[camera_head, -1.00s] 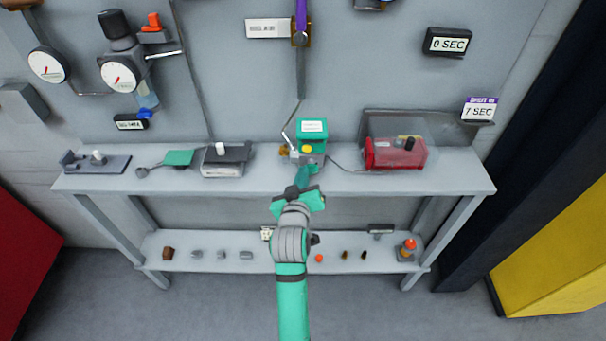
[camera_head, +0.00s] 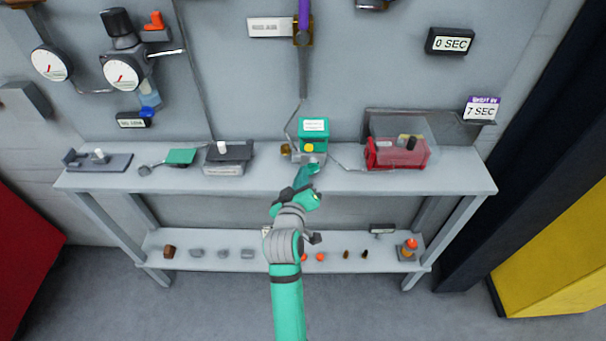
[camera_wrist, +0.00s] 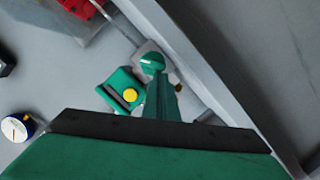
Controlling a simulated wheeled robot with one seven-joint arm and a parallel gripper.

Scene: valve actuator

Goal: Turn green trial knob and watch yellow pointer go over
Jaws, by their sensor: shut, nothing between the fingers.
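A green box (camera_head: 313,126) with a white label stands on the shelf against the back panel. A round yellow part, perhaps the pointer (camera_head: 309,147), shows on its lower front; it shows in the wrist view too (camera_wrist: 130,95). My gripper (camera_head: 311,168) is shut and empty, its tips just in front of the grey fitting below the box. In the wrist view, the closed fingers (camera_wrist: 157,75) reach past the green box (camera_wrist: 116,88) to the grey fitting. I cannot pick out the green knob from my green fingertips, nor tell whether they touch it.
A red unit (camera_head: 396,153) with a clear cover stands to the right on the shelf (camera_head: 455,180). A grey block (camera_head: 228,158) and green plate (camera_head: 181,157) lie left. A lower shelf (camera_head: 205,237) carries small parts. A brass piece (camera_head: 286,149) and a cable are beside the box.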

